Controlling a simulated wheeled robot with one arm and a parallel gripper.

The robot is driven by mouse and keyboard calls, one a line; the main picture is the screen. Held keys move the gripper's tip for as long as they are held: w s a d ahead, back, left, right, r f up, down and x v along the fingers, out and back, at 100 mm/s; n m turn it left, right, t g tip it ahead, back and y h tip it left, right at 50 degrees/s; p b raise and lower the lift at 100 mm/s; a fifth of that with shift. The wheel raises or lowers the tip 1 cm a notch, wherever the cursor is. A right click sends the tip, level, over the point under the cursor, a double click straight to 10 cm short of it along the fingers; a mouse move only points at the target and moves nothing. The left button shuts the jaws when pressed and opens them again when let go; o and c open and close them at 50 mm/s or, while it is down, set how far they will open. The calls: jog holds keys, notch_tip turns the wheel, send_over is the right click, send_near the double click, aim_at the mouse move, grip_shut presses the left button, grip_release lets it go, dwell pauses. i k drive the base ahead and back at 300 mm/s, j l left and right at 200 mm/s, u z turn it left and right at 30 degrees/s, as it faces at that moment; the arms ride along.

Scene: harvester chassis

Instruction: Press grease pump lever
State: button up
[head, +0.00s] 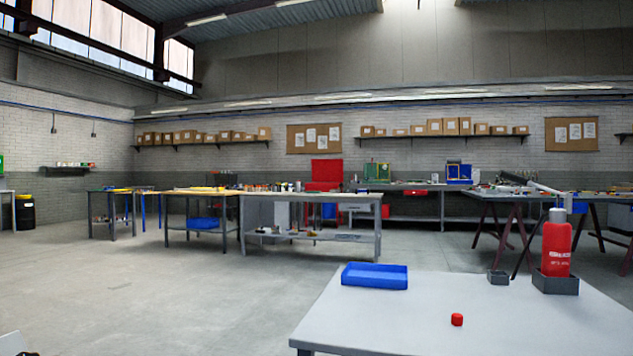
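A red canister (556,250) with white lettering and a grey cap (558,215) stands upright in a dark square holder (555,284) at the right of the near grey table (400,313). It may be the grease pump, but I cannot tell for sure. A pale grey bar (545,189) slants just above it; I cannot tell whether it is the lever or belongs to the bench behind. A thin dark line runs down left of the canister; whether it is a hose or a trestle leg is unclear. My gripper is not in view.
Cluttered workbenches (310,197) and a trestle table (490,196) stand behind. The concrete floor (150,290) at left is clear.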

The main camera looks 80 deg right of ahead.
aim_at(512, 177)
jog(key=z, duration=4)
